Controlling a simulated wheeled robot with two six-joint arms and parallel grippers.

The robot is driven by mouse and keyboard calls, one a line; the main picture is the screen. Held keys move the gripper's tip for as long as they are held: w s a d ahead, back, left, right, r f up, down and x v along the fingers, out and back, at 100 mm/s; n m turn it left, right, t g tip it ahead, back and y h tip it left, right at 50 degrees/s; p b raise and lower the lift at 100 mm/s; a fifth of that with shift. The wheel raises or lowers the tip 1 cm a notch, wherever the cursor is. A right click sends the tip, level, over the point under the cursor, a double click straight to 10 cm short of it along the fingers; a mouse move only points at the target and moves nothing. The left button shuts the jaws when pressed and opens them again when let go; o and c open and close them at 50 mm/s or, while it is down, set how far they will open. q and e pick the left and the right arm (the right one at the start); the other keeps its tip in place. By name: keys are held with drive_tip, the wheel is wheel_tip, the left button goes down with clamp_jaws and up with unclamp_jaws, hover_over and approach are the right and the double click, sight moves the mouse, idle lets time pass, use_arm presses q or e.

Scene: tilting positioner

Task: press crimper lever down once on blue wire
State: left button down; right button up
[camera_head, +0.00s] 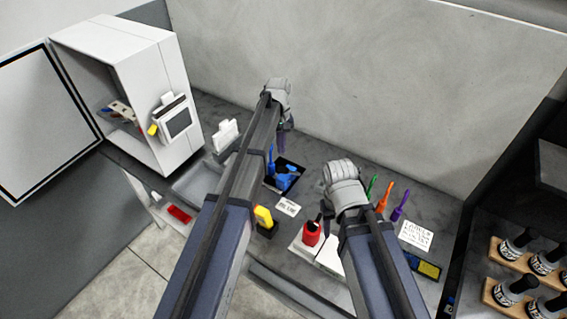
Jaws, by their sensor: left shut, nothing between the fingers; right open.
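My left gripper (283,141) is shut, with its fingers pointing down at the back of the bench, above and behind a black tray. Blue pieces (286,176) lie in the black tray (292,187), and a blue upright piece stands at its left side; I cannot tell whether any is the blue wire. My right gripper (327,224) is open and points down near a red block with a dark top (311,235) on a white base (300,246). I cannot make out a crimper lever for certain; my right arm hides part of this area.
Green, orange (384,196) and purple upright tools stand right of my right gripper. A yellow-topped item (263,216) stands in front of the tray. A white open cabinet (125,90) is at left. Wooden racks with bottles (513,290) are at right. A wall closes off the back.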

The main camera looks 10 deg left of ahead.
sight(282, 169)
use_arm(q)
drive_tip(key=shift+f, duration=0.15)
drive_tip(key=f+b, duration=0.6)
drive_tip(key=b, duration=0.1)
drive_tip(key=shift+s+d+f, duration=0.2)
drive_tip(key=shift+s+f, duration=0.15)
drive_tip(key=shift+f, duration=0.05)
wheel_tip(282, 169, down, 5)
drive_tip(key=b, duration=0.4)
drive_tip(key=shift+r+b, duration=0.2)
drive_tip(key=shift+b, duration=0.15)
drive_tip(key=shift+r, duration=0.15)
